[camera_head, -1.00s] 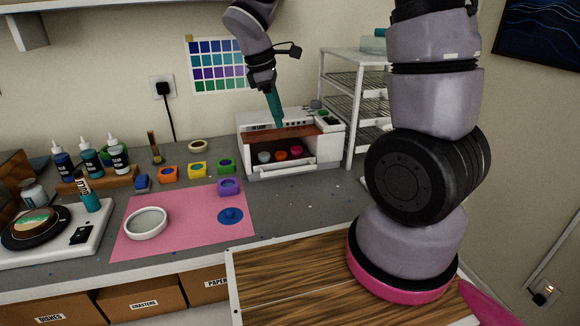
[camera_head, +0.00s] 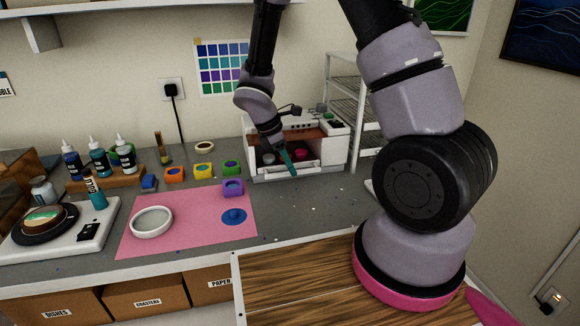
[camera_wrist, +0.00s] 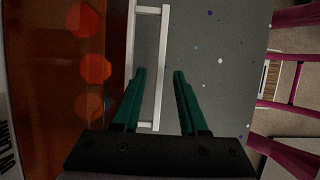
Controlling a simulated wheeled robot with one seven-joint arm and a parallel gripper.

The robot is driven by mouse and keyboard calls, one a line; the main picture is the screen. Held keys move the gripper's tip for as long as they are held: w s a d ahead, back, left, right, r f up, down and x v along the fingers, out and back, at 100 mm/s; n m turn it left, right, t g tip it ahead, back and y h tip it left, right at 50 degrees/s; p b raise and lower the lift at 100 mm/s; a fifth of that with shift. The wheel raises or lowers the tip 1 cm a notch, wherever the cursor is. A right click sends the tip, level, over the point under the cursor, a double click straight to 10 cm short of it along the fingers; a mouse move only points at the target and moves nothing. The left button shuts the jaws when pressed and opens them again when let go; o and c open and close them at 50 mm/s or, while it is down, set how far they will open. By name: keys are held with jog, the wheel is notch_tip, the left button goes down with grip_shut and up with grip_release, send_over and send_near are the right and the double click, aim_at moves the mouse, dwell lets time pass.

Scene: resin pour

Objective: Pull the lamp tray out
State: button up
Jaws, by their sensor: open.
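The white lamp box (camera_head: 335,150) stands on the grey counter against the wall. Its lamp tray (camera_head: 308,168) is low at the front, under an orange-brown cover, with small round pots in it. In the wrist view the tray's white bar handle (camera_wrist: 162,60) runs nearly upright in the picture, standing off the front edge. My gripper (camera_head: 291,173) is in front of the tray, pointing down. In the wrist view its teal fingers (camera_wrist: 160,73) are apart, with the bar showing between them. I cannot tell whether either finger touches the bar.
A white wire rack (camera_head: 343,90) stands right of the box. A pink mat (camera_head: 185,238) with a white round dish (camera_head: 151,222) lies to the left, with small coloured pots behind it. The counter (camera_head: 300,205) in front of the tray is clear except for small specks.

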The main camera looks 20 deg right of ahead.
jog(key=shift+d+f, duration=0.2)
jog(key=shift+f, duration=0.25)
grip_shut()
dwell(1.1)
